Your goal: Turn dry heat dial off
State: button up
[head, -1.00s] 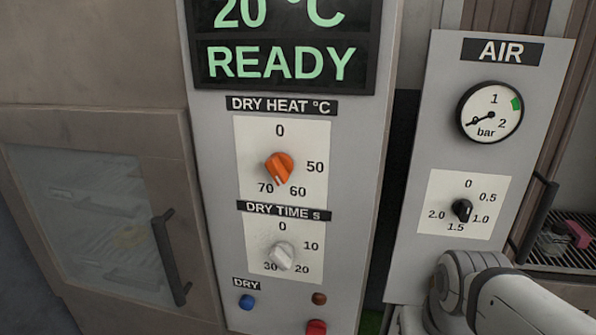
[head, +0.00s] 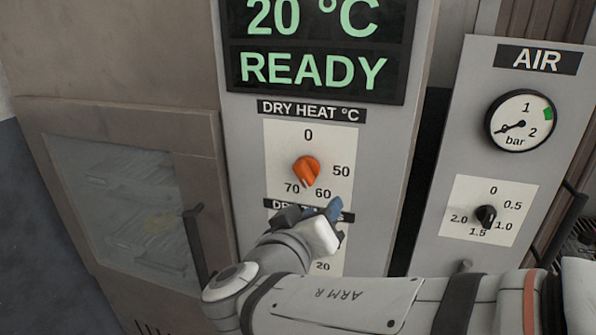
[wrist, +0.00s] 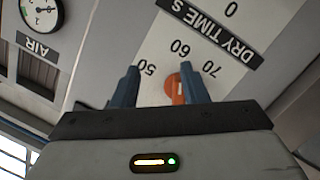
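The orange dry heat dial (head: 306,171) is on a white scale plate marked 0, 50, 60 and 70. Its narrow end points down, between 70 and 60, away from the 0 at the top. My gripper (head: 313,210) is just below the dial, over the dry time label. In the wrist view my gripper (wrist: 160,87) shows two blue fingers spread apart with nothing held. The dial (wrist: 175,90) appears between them there, nearer the right finger and partly hidden by it. I cannot tell how far the fingertips are from the panel.
The display (head: 316,45) above reads 20 °C and READY. My arm covers the dry time dial and lower buttons. The air panel (head: 468,110) with its gauge (head: 520,120) and black dial (head: 486,216) stands right. A cabinet door handle (head: 193,244) sticks out left.

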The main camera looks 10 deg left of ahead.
aim_at(302, 177)
jog(key=s+a+r+t+y, duration=0.2)
jog(key=a+r, duration=0.1)
jog(key=a, duration=0.2)
jog(key=shift+n, duration=0.3)
jog(key=w+p, duration=0.1)
jog(key=w, duration=0.1)
jog(key=w+p, duration=0.1)
jog(key=w, duration=0.2)
jog(key=w+d, duration=0.1)
jog(key=w, duration=0.2)
jog(key=shift+f+p, duration=0.15)
jog(key=shift+p, duration=0.25)
jog(key=shift+c, duration=0.6)
